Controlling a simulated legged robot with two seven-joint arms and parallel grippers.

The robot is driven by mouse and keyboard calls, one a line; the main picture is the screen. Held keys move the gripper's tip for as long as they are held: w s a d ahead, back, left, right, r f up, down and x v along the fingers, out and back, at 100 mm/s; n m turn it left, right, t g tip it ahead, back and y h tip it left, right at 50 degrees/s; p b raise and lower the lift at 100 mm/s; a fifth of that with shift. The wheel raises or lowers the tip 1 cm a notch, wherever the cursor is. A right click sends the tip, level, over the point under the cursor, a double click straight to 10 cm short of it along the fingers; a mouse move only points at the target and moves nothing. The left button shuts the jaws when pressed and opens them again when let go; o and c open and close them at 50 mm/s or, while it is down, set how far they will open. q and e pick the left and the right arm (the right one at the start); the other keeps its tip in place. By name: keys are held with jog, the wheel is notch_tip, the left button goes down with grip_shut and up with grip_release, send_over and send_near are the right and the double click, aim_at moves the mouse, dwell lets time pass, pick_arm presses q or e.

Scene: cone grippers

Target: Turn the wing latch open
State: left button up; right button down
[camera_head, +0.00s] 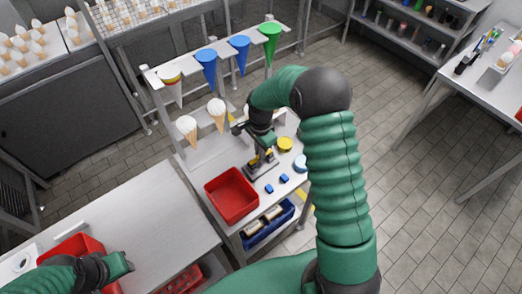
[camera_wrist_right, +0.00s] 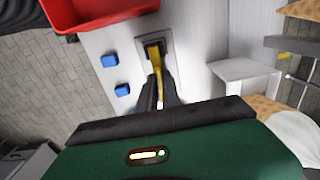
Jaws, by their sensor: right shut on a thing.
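The wing latch shows as a yellow piece on a dark mount in the right wrist view (camera_wrist_right: 157,62). In the head view its yellow parts (camera_head: 254,163) show on a grey base plate on the stand's work surface. My right gripper (camera_head: 261,150) reaches down over it from above. In the wrist view the dark fingers (camera_wrist_right: 160,92) are shut on the latch's yellow part. The fingers hide part of the latch, so its exact turn angle is hard to tell. My left gripper (camera_head: 120,266) is at the lower left, above the near table; its fingertips are unclear.
A red bin (camera_head: 231,195) stands left of the latch, with two blue blocks (camera_head: 277,186) nearby. A yellow round piece (camera_head: 285,144) lies to the right. Blue and green cones (camera_head: 239,52) hang on the rack behind. A blue crate (camera_head: 267,225) sits below.

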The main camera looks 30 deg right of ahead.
jog(key=shift+w+r, duration=0.15)
jog(key=shift+d+n, duration=0.1)
jog(key=shift+n, duration=0.5)
jog(key=n+p, duration=0.1)
jog(key=n, duration=0.3)
jog(key=shift+r, duration=0.1)
jog(key=n, duration=0.5)
jog(key=shift+w+n+p, duration=0.1)
jog(key=shift+n+p, duration=0.2)
jog(key=shift+p, duration=0.1)
jog(key=n, duration=0.3)
jog(key=shift+d+n, duration=0.1)
jog(key=shift+n, duration=0.2)
jog(key=shift+n+p, duration=0.45)
jog(key=shift+n, duration=1.15)
